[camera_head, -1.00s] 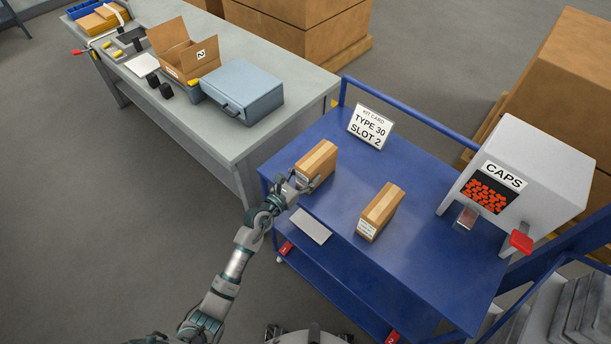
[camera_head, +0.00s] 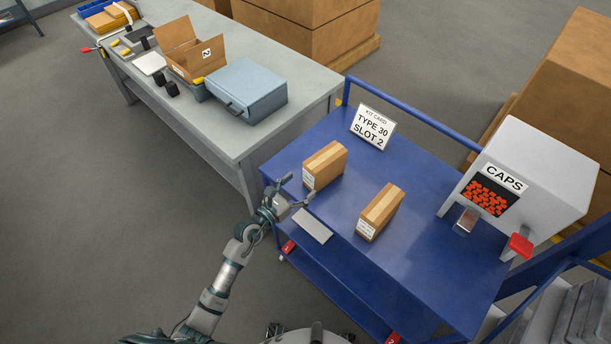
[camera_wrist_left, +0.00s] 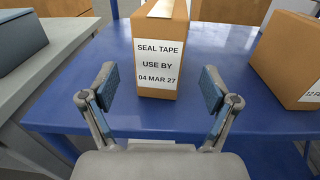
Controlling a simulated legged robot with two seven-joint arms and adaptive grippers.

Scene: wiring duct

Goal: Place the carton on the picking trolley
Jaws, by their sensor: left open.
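A brown carton (camera_head: 325,165) with a pale tape strip stands on the blue picking trolley (camera_head: 335,268). In the left wrist view the carton (camera_wrist_left: 160,85) carries a label reading "SEAL TAPE USE BY 04 MAR 27". A second, similar carton (camera_head: 381,211) stands to its right on the same top, and part of it (camera_wrist_left: 290,62) shows in the wrist view. My left gripper (camera_head: 297,188) is open and empty in front of the first carton. Its fingers (camera_wrist_left: 158,92) are apart from the carton's sides. My right gripper is not in view.
A sign (camera_head: 373,126) reads "KIT CARD TYPE 30 SLOT 2". A CAPS dispenser (camera_head: 540,165) stands at the trolley's right. A grey plate (camera_head: 312,225) lies near the front edge. The grey bench (camera_head: 310,85) holds a blue-grey case (camera_head: 248,90) and an open box (camera_head: 190,52).

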